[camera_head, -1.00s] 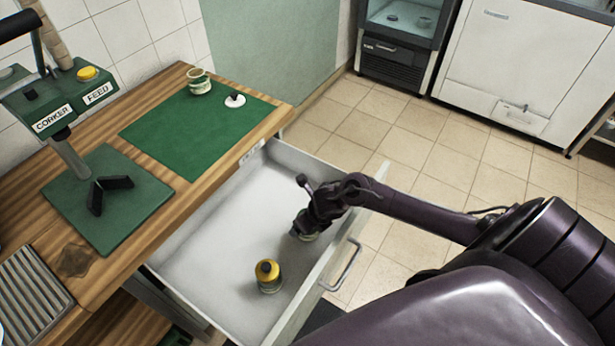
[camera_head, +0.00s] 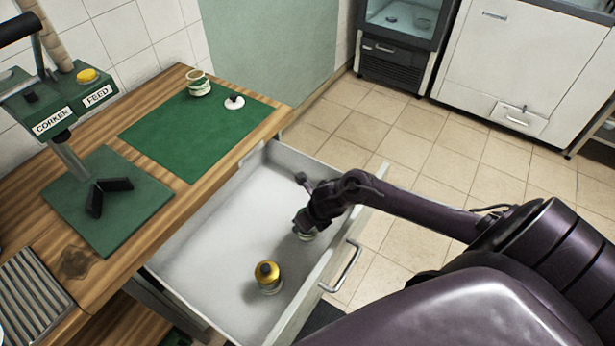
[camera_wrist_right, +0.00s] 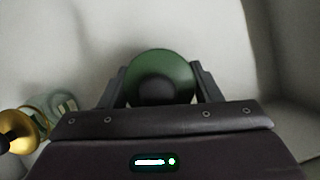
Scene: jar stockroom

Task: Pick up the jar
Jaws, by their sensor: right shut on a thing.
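A jar with a round green top (camera_wrist_right: 165,66) sits between the two fingers of my right gripper (camera_wrist_right: 160,88), which is shut on it, in the right wrist view. In the head view the right gripper (camera_head: 305,226) is low inside the open drawer (camera_head: 215,250), and only a pale green bit of this jar (camera_head: 306,237) shows below it. I cannot tell whether the jar touches the drawer floor. A second jar, with a yellow lid (camera_head: 267,272), stands in the drawer nearer the front; it also shows in the wrist view (camera_wrist_right: 22,130). My left gripper is not in view.
The drawer's right wall with its handle (camera_head: 343,268) is close to my right arm. On the wooden counter are a green mat (camera_head: 190,130) with an open jar (camera_head: 199,86) and a white lid with a dark knob (camera_head: 234,103), and a green corker machine (camera_head: 60,105).

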